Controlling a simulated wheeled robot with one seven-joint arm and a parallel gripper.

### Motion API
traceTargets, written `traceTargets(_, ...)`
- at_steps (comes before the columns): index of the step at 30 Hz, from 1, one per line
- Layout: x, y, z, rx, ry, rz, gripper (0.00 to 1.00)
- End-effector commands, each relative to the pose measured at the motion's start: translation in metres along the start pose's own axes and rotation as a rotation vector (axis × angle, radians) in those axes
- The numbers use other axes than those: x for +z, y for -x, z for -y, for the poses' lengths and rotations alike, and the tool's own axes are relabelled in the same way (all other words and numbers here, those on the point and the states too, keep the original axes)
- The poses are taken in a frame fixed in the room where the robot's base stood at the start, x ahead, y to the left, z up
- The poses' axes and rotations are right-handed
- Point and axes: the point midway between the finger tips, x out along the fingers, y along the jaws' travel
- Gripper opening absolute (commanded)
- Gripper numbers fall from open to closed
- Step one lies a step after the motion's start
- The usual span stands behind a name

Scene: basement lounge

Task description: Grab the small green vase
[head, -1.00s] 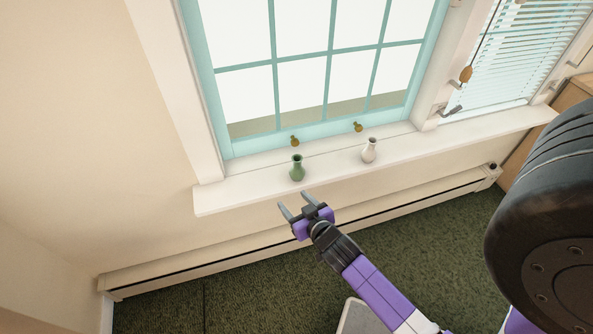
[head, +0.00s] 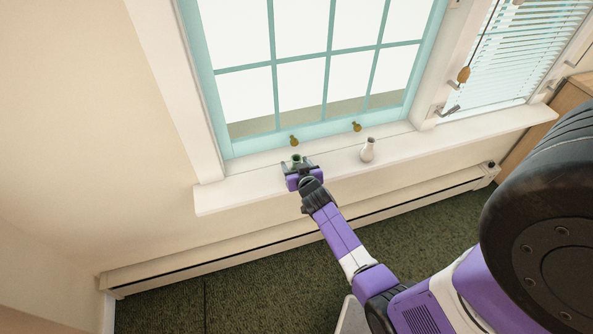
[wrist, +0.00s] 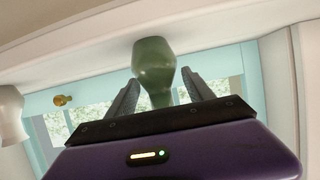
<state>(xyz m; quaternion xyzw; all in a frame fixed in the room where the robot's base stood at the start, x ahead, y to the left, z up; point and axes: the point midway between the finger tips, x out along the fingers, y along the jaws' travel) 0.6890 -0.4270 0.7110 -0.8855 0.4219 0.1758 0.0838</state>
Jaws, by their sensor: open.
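The small green vase (head: 297,158) stands on the white windowsill, and my gripper hides most of it in the head view. In the wrist view, the green vase (wrist: 154,62) shows upside down between the two fingers. My gripper (head: 298,165) is at the vase, its open fingers (wrist: 161,78) on either side of it. A gap shows between the vase and the right finger. I cannot tell whether the left finger touches it.
A white vase (head: 368,149) stands on the windowsill (head: 235,190) to the right; it also shows in the wrist view (wrist: 11,115). The teal-framed window with brass latches (head: 294,141) is behind. A baseboard heater (head: 150,278) runs below the sill.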

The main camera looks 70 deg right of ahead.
Motion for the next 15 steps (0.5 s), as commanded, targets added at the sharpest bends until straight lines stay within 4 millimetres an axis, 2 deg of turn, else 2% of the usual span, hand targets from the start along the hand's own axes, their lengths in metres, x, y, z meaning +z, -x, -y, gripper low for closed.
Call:
traceTargets(6,0.001,-0.017,-0.001,0.001,-0.001,0.002,0.60)
traceTargets(14,0.001,-0.019,-0.001,0.000,0.000,0.001,0.60)
traceTargets(15,0.001,-0.018,-0.001,0.000,0.000,0.001,0.55)
